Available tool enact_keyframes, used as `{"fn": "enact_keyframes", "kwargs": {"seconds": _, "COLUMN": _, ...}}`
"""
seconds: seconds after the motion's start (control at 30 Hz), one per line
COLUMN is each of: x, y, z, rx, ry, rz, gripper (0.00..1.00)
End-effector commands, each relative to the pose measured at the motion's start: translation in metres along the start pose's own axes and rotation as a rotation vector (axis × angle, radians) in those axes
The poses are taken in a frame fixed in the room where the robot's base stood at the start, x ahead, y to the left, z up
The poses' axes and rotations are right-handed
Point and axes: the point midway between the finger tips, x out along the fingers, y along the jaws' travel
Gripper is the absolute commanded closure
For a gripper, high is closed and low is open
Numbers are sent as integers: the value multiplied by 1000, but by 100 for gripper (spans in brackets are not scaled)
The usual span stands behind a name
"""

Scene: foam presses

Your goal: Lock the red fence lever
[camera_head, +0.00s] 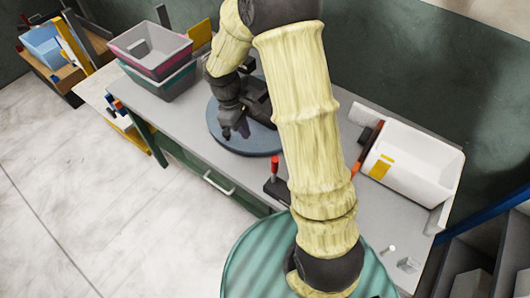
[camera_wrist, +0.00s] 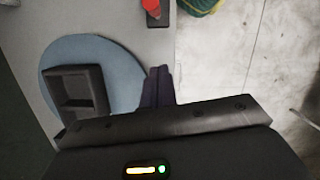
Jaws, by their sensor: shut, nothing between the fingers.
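The red lever (camera_head: 275,166) stands upright on a dark base (camera_head: 276,190) at the front edge of the grey bench, right of the round blue plate (camera_head: 222,132). In the wrist view, the red lever (camera_wrist: 151,5) is cut off by the top edge, with its dark base beside it. My gripper (camera_head: 228,132) points down over the front part of the blue plate, apart from the lever and to its left. Its dark fingers (camera_wrist: 158,86) are together and empty. In the head view my arm hides part of the bench behind the lever.
A dark open frame (camera_wrist: 78,92) lies on the blue plate. A white bin (camera_head: 412,165) stands right, with an orange-red bar (camera_head: 366,150) beside it. Stacked grey bins (camera_head: 152,55) stand at the back left. The bench between plate and lever looks clear.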

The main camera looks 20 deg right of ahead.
Motion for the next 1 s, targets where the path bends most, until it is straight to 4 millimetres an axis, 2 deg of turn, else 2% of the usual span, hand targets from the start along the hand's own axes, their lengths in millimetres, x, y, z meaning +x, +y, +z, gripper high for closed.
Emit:
{"fn": "enact_keyframes", "kwargs": {"seconds": 0.23, "x": 3, "y": 0, "z": 0, "rx": 2, "ry": 1, "rz": 0, "gripper": 100}}
{"fn": "enact_keyframes", "kwargs": {"seconds": 0.37, "x": 14, "y": -1, "z": 1, "rx": 2, "ry": -2, "rz": -3, "gripper": 100}}
{"fn": "enact_keyframes", "kwargs": {"seconds": 0.9, "x": 99, "y": -1, "z": 1, "rx": 2, "ry": -3, "rz": -3, "gripper": 100}}
{"fn": "enact_keyframes", "kwargs": {"seconds": 1.0, "x": 100, "y": -1, "z": 18, "rx": 5, "ry": -1, "rz": -2, "gripper": 100}}
